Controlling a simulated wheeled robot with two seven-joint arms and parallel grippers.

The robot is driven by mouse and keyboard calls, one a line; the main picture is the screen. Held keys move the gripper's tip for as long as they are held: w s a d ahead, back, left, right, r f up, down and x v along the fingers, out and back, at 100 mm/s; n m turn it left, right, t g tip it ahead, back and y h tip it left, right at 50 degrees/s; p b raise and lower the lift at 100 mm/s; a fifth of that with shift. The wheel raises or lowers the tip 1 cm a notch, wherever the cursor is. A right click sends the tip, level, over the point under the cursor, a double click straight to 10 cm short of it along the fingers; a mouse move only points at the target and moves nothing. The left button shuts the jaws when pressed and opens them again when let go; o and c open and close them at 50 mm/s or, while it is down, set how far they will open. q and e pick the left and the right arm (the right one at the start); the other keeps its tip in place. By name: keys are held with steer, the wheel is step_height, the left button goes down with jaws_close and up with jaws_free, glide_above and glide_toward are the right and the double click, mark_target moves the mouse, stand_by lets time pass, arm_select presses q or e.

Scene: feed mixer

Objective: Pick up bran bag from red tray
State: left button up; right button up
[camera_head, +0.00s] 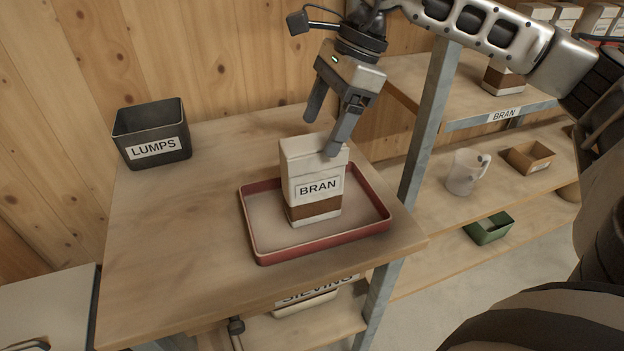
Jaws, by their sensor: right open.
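The bran bag (315,199) is a white and brown upright pack labelled BRAN. It stands in the red tray (258,254) on the wooden table in the head view. My right gripper (320,136) is above the bag, with its jaws open and pointing down. Whether either finger touches the bag is hard to tell. My left gripper is not in view.
A black bin labelled LUMPS (152,132) stands at the table's back left. A metal post (428,125) rises beside the table's right edge. Shelves to the right hold another bag (503,78), a white jug (467,171) and a green box (489,229). The table's left part is clear.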

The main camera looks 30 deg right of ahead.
mark_target(308, 161)
steer(key=x, duration=0.7)
steer(key=shift+s+a+f, duration=0.1)
steer(key=shift+f, duration=0.05)
steer(key=c, duration=1.2)
